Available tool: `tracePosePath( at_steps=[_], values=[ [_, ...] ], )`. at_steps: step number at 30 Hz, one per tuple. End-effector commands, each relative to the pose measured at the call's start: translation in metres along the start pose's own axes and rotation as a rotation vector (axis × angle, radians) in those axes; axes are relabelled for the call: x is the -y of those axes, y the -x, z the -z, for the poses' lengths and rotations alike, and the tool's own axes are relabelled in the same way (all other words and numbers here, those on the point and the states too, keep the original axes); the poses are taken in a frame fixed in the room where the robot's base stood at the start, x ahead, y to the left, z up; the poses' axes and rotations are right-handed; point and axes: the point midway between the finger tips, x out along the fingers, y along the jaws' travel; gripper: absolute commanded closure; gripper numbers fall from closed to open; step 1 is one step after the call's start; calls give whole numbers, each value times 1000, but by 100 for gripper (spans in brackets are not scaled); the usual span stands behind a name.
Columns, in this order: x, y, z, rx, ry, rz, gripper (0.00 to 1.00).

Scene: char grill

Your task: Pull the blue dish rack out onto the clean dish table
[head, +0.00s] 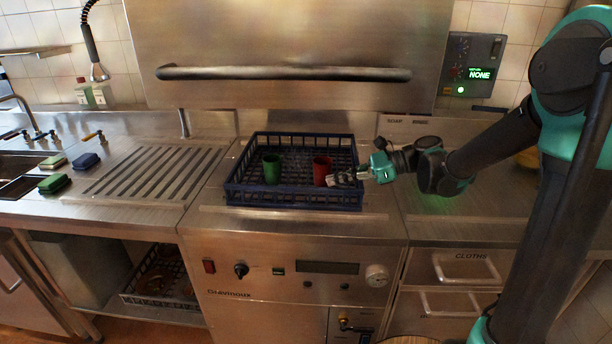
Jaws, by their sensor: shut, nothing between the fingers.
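The blue dish rack (293,197) sits on the bed of the dishwasher, under the raised hood. A green cup (272,169) and a red cup (321,170) stand in it. My gripper (334,180) is shut and empty, reaching in from the right. Its tips are over or at the rack's front right part, just in front of the red cup. I cannot tell whether they touch the rack. The steel table (480,218) to the right of the dishwasher is partly hidden by my arm; the drawer below it is marked CLOTHS.
The raised hood (290,30) has a long bar handle (283,73). A ribbed drainboard (150,172) lies to the left, with sponges (54,172) by the sink. A control box (472,64) reading NONE is on the wall. The right table's visible front part looks clear.

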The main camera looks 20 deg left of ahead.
Motion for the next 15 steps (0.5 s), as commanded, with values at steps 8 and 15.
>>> tracePosePath(
  at_steps=[8,15],
  values=[
    [-1,-34,-12,-1,3,-4,100],
    [-1,-79,-28,-1,3,-4,100]
  ],
)
